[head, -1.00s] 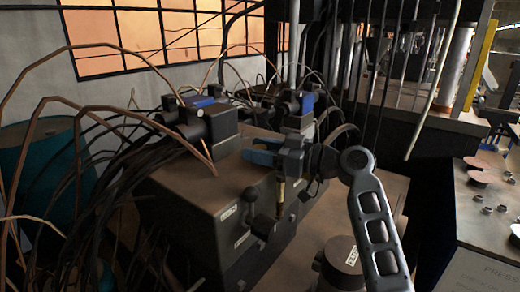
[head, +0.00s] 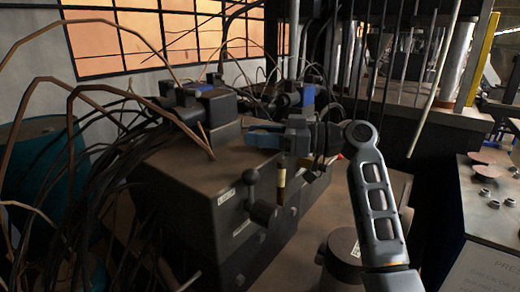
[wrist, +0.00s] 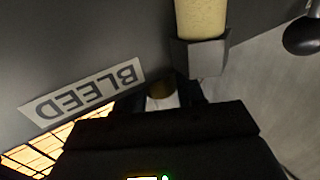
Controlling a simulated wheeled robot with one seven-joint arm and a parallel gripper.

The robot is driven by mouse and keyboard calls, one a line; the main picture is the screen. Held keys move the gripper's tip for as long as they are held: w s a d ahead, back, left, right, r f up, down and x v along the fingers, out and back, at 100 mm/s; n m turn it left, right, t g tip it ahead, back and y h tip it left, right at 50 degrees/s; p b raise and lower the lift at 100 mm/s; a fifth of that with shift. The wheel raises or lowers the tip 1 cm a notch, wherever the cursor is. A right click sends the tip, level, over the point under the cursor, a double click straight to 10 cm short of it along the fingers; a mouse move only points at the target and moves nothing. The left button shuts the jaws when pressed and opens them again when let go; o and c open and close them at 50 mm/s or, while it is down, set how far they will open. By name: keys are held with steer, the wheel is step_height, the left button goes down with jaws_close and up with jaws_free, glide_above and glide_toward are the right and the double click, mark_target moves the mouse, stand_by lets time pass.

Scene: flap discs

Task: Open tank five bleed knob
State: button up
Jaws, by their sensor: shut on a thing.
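The bleed knob (wrist: 160,89) is a small, dark brass-coloured piece beside an upside-down BLEED label (wrist: 83,91) in the wrist view. My gripper (wrist: 163,103) is shut on it, its dark fingers on both sides of it. The knob is mostly hidden by the fingers.
A cream sight tube (wrist: 201,18) with a grey fitting stands close to my fingers. A ball-ended lever (head: 251,176) is on the block's front. Brown and black hoses crowd the left. A round capped canister (head: 345,245) stands below my arm.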

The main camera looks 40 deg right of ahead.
steer(key=shift+f+n+g+y+b, duration=0.25)
steer(key=shift+n+g+y+b, duration=0.4)
steer(key=shift+b, duration=0.2)
steer(key=shift+r+n+g+y+b, duration=0.2)
steer(key=shift+n+g+y+b, duration=0.15)
steer(key=shift+n+g+y, duration=0.1)
steer(key=o, duration=0.9)
steer(key=shift+d, duration=0.1)
steer(key=b+v, duration=0.1)
steer(key=v, duration=0.6)
steer(key=shift+s+d, duration=0.2)
steer(key=shift+s, duration=0.05)
